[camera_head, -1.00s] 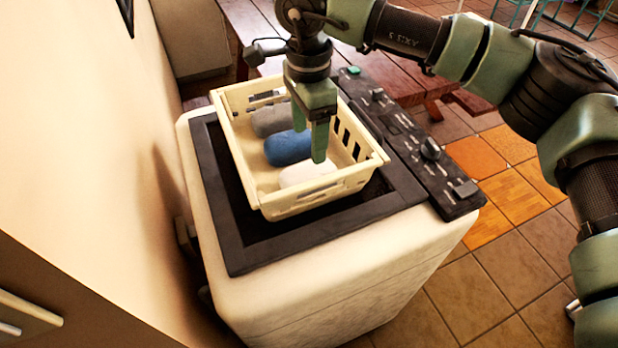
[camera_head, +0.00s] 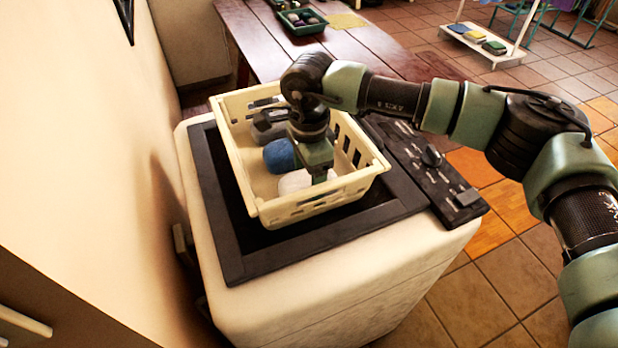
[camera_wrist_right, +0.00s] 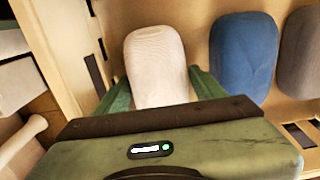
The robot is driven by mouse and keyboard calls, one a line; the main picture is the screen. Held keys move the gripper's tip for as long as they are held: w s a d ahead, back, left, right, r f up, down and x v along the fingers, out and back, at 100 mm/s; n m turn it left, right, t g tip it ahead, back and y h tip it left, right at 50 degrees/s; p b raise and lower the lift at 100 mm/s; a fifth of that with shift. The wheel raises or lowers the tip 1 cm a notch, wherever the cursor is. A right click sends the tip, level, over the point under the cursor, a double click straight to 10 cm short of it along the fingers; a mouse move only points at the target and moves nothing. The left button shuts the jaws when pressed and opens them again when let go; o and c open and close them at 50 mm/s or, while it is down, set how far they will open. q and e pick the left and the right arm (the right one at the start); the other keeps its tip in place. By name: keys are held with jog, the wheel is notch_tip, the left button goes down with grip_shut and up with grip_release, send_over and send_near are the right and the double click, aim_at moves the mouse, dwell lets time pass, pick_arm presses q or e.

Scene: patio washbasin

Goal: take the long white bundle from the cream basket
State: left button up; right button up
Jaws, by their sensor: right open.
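The cream basket (camera_head: 251,188) stands on top of a white washing machine. The long white bundle (camera_head: 292,182) lies in its near end, partly hidden by my right gripper in the head view. It also shows in the right wrist view (camera_wrist_right: 155,62), between the two green fingers. My right gripper (camera_head: 318,176) is down inside the basket, open, with a finger on each side of the white bundle. I cannot tell whether the fingers touch it. A blue bundle (camera_head: 280,156) lies beside the white one, and a grey bundle (camera_wrist_right: 303,50) beyond that. My left gripper is not in view.
The white machine (camera_head: 330,268) has a dark control strip (camera_head: 440,172) at its right. A wall (camera_head: 95,130) rises close on the left. A wooden table (camera_head: 345,45) with a green tray (camera_head: 300,30) stands behind.

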jog(key=shift+f, duration=0.65)
jog(key=c, duration=1.1)
jog(key=shift+r, duration=0.1)
jog(key=shift+c, duration=0.2)
